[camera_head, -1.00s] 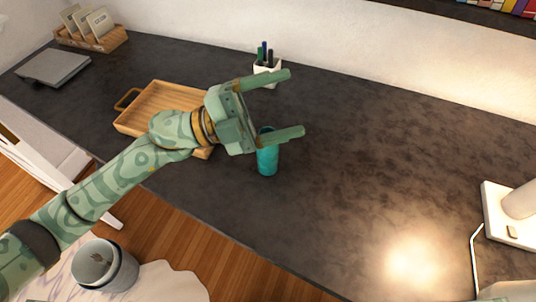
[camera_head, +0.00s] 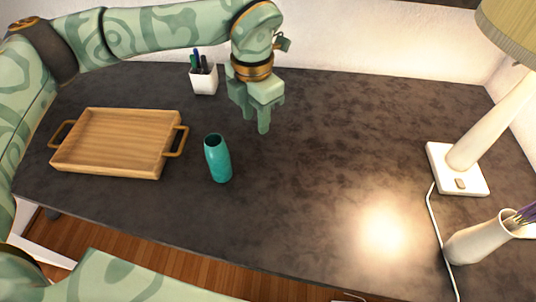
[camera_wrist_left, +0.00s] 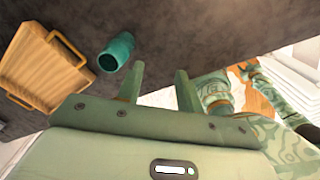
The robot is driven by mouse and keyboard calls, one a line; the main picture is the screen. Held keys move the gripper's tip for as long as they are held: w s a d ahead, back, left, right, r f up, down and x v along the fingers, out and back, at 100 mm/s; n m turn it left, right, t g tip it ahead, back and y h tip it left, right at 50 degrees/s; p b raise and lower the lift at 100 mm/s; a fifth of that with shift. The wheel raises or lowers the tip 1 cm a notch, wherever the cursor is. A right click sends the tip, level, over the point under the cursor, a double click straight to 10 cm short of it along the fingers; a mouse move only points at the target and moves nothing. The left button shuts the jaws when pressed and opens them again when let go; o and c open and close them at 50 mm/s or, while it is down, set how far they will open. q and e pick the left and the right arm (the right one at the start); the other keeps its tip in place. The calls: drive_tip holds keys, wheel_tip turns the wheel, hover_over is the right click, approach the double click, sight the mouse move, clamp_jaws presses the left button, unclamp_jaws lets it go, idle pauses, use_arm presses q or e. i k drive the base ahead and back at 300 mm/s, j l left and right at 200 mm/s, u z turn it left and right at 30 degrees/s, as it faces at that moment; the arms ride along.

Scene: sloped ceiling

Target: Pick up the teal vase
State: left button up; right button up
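The teal vase (camera_head: 218,160) stands upright on the dark desk, just right of the wooden tray. It also shows in the left wrist view (camera_wrist_left: 116,52), beside one finger and outside the gap between the fingers. My left gripper (camera_head: 257,122) hangs above the desk with its fingers pointing down, to the right of and behind the vase, apart from it. In the left wrist view my left gripper (camera_wrist_left: 160,70) has its fingers spread with nothing between them.
The wooden tray (camera_head: 118,113) with side handles lies left of the vase. A white pen cup (camera_head: 204,80) stands behind. A lamp (camera_head: 455,180) with a cord and a white flower vase (camera_head: 478,243) stand at the right. The desk middle is clear.

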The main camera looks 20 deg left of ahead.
sight(218, 157)
drive_tip(key=j+z, duration=0.8)
drive_tip(key=k+j+z, duration=0.1)
drive_tip(key=z, duration=0.3)
drive_tip(key=k+j+z, duration=0.1)
drive_tip(key=j, duration=0.3)
drive_tip(key=k+j, duration=0.25)
drive_tip(key=k+j+z, duration=0.15)
drive_tip(key=j, duration=0.35)
